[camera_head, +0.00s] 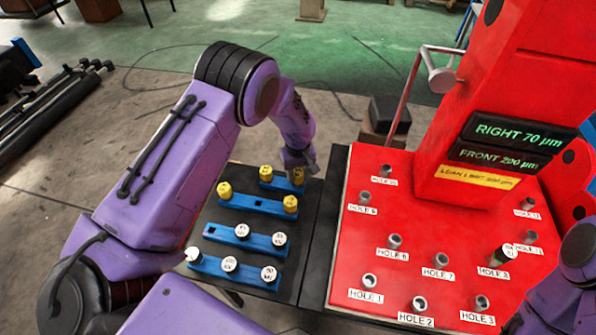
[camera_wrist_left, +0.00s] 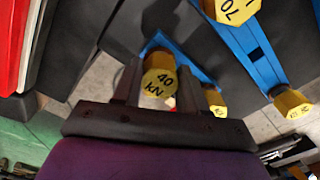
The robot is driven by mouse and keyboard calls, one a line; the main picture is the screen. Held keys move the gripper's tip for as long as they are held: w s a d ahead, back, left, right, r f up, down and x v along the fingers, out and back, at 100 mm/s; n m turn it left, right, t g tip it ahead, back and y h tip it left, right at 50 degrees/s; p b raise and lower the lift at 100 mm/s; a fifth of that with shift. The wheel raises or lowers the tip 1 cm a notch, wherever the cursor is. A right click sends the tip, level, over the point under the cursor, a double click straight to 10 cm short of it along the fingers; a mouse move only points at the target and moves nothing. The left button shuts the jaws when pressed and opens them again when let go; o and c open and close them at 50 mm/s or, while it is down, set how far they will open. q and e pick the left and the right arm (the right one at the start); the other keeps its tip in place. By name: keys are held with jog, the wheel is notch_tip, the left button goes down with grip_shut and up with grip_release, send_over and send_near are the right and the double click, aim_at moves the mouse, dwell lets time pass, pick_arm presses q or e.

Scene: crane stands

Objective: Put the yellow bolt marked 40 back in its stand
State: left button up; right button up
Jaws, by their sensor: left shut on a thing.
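The yellow bolt marked 40 kN (camera_wrist_left: 160,80) is between the two fingers of my left gripper (camera_wrist_left: 158,85), which is shut on it. In the head view the bolt (camera_head: 297,176) shows under my left gripper (camera_head: 299,164). It is at the right end of the farthest blue stand (camera_head: 282,185), which also shows in the left wrist view (camera_wrist_left: 190,60). I cannot tell whether the bolt is fully seated or just above its slot. Another yellow bolt (camera_head: 265,172) stands at that stand's left end. My right gripper is out of view.
A nearer blue stand (camera_head: 258,204) holds two yellow bolts. Two more blue stands hold several white bolts, with an empty slot (camera_head: 210,230) at one left end. A red plate (camera_head: 385,265) with labelled holes lies right; a dark-topped bolt (camera_head: 503,253) stands at HOLE 8.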

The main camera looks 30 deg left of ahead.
pick_arm(q)
jog(key=shift+f+b, duration=0.35)
jog(key=shift+f, duration=0.4)
jog(key=o, duration=1.2)
notch_tip(320, 180, up, 5)
jog(key=p, duration=0.4)
jog(key=shift+r+p, duration=0.1)
jog(key=shift+p, duration=0.3)
